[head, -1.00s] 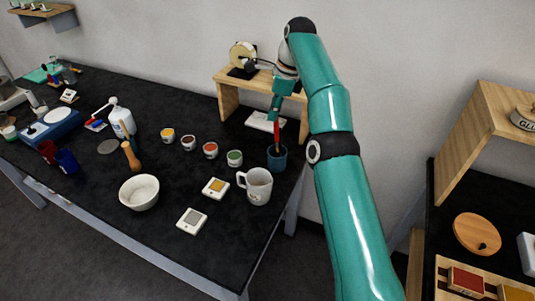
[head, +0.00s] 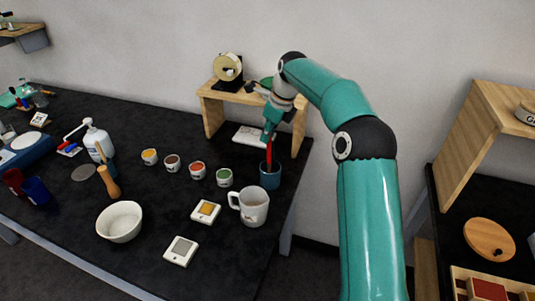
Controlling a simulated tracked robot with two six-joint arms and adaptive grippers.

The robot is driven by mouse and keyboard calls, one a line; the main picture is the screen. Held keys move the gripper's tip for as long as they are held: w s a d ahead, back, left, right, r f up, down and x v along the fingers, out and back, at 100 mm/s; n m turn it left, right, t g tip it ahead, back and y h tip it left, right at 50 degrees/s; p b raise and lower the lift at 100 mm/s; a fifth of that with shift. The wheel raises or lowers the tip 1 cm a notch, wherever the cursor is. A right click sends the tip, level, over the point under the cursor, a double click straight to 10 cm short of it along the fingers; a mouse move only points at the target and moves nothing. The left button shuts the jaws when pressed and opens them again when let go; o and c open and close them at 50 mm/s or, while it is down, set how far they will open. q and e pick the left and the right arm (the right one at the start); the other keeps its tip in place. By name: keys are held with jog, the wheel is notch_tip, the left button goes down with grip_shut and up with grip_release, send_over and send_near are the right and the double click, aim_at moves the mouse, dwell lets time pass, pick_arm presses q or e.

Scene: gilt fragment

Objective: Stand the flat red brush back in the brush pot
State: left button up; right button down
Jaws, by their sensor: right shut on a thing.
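The flat red brush (head: 269,154) stands close to upright at the blue brush pot (head: 270,178). Its lower end is inside the pot's mouth, and the pot wall hides how deep it reaches. My right gripper (head: 269,134) is shut on the brush's upper part, just above the pot. The pot stands on the black table near its right end. My left gripper is not in view.
A white mug (head: 251,206) stands close to the pot, front left. Several small paint cups, such as the green one (head: 224,177), line up to the left. A wooden stand (head: 213,116) with a tape roll (head: 228,67) is behind. A white bowl (head: 120,222) is front left.

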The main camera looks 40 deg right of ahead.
send_over(268, 163)
jog(key=shift+w+d+f, duration=0.1)
jog(key=shift+f, duration=1.25)
jog(key=shift+w+d+f, duration=0.1)
jog(key=shift+f, duration=1.35)
jog(key=c, duration=1.5)
grip_release()
jog(key=v, duration=1.2)
